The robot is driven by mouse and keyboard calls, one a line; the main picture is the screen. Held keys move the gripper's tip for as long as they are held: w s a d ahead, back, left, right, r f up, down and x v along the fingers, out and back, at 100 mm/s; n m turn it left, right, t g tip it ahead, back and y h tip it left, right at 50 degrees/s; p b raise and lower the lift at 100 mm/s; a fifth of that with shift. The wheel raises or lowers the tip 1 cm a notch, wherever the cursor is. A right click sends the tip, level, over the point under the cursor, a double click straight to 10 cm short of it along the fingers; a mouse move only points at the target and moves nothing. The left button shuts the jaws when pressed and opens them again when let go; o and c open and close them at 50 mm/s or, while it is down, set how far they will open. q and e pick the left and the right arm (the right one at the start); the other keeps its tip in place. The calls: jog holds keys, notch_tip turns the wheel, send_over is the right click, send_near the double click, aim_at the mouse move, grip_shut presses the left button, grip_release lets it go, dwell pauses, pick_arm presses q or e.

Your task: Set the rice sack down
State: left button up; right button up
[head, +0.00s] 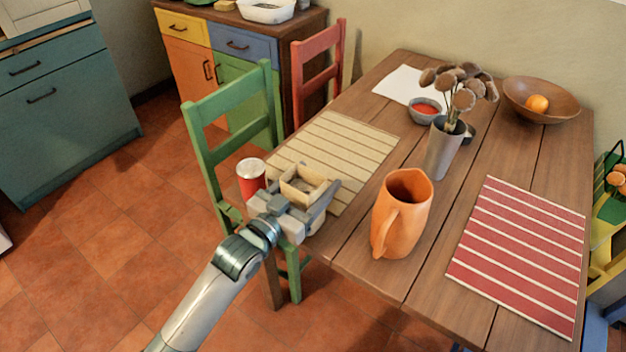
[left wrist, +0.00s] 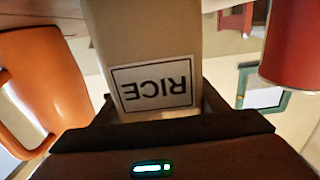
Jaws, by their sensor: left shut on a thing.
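The rice sack (head: 303,184) is a small beige block-like bag, at the near left edge of the table by the striped beige placemat. My left gripper (head: 305,200) is shut on it. In the left wrist view the sack (left wrist: 145,45) stands between the fingers, and its white RICE label reads upside down. The gripper hides the sack's lower part in the head view, so I cannot tell whether it touches the table. My right gripper is in neither view.
A red can (head: 251,180) stands close left of the sack. An orange jug (head: 403,210) stands to its right. The beige placemat (head: 335,150) is bare beyond it. A vase (head: 443,150), a red striped placemat (head: 520,250) and a wooden bowl (head: 560,105) are farther right.

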aim_at(294, 201)
pick_arm(q)
jog(key=o, duration=1.4)
jog(key=shift+f, duration=0.1)
jog(key=shift+r, duration=0.2)
jog(key=b+v, duration=0.1)
jog(key=v, duration=1.1)
jog(key=shift+f, duration=0.1)
